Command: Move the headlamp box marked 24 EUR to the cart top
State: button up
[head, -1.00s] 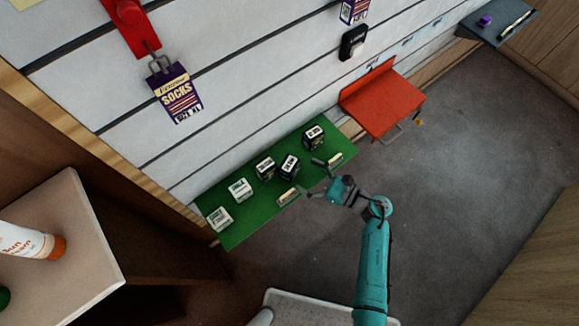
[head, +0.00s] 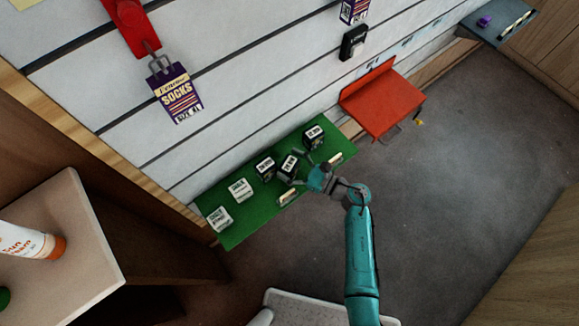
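Several small boxes with white printed tops stand on the green shelf (head: 232,237). The print is too small to read surely; the dark box (head: 289,163) in front of my gripper seems to be the one marked 24 EUR. My gripper (head: 297,168) is open, with one finger on each side of this box's near end. I cannot tell whether the fingers touch it. A pale, rimmed surface (head: 310,309) at the bottom edge looks like the cart top, only partly in view.
Close by on the shelf are another dark box (head: 265,168) to the left, a dark box (head: 314,137) to the right, and white boxes (head: 240,190) farther left. A red shelf (head: 384,102) stands to the right. A counter with a sunscreen tube (head: 30,241) is at left.

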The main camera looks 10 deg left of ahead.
jog(key=c, duration=1.1)
jog(key=shift+o, duration=0.2)
jog(key=shift+r, duration=0.15)
